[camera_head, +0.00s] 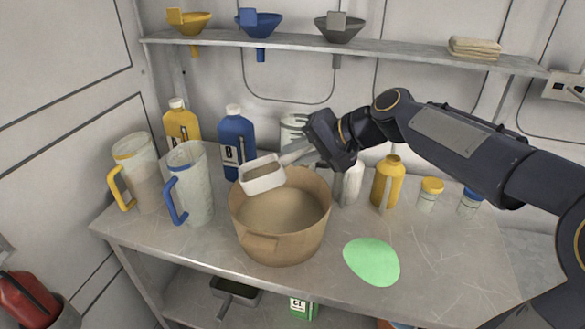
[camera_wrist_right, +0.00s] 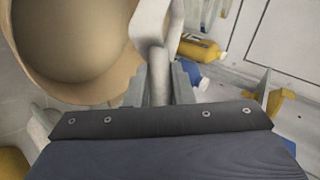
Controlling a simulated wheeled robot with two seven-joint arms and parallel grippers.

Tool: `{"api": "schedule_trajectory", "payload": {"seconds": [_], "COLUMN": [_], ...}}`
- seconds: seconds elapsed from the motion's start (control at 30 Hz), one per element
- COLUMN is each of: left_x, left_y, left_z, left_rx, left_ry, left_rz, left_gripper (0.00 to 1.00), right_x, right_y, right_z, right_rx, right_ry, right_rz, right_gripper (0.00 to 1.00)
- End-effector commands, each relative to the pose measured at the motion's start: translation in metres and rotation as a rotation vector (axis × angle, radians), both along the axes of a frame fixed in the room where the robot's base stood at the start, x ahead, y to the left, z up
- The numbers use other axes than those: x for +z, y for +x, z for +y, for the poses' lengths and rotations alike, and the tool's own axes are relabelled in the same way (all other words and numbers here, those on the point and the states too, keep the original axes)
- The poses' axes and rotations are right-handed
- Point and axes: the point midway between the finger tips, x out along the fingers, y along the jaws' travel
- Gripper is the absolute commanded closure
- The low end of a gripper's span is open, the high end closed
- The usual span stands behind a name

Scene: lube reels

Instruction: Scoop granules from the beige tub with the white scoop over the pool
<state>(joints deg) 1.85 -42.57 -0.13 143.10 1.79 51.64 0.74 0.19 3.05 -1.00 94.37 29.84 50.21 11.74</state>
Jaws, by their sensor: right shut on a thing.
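The beige tub (camera_head: 265,248) stands on the table, with pale granules (camera_head: 280,210) inside. It also shows at the upper left of the right wrist view (camera_wrist_right: 100,87). The white scoop (camera_head: 262,187) is above the tub's back left rim, its handle running right to my right gripper (camera_head: 310,150). My right gripper is shut on that handle, also seen in the right wrist view (camera_wrist_right: 158,88). The scoop's inside looks beige-grey; I cannot tell how much it holds. The green pool (camera_head: 372,262) lies flat on the table, right of the tub. My left gripper is out of view.
Two clear jugs, yellow-handled (camera_head: 137,172) and blue-handled (camera_head: 190,185), stand left of the tub. A blue bottle (camera_head: 236,142) and yellow bottle (camera_head: 181,124) are behind. Another yellow bottle (camera_head: 387,182) and small jars (camera_head: 430,194) stand right. The table's front right is clear.

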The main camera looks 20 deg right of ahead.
Motion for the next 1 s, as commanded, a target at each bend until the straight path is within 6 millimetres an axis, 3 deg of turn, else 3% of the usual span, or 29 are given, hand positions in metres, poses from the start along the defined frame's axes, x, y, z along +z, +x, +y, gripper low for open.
{"api": "schedule_trajectory", "payload": {"seconds": [0.5,1.0], "left_x": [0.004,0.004], "left_y": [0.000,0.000], "left_z": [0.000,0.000], "left_rx": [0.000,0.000], "left_ry": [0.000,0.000], "left_rz": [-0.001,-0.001], "left_gripper": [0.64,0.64], "right_x": [0.044,0.054], "right_y": [-0.001,-0.002], "right_z": [-0.016,-0.020], "right_rx": [-0.001,0.001], "right_ry": [0.147,0.184], "right_rz": [-0.015,-0.019], "right_gripper": [1.00,1.00]}}
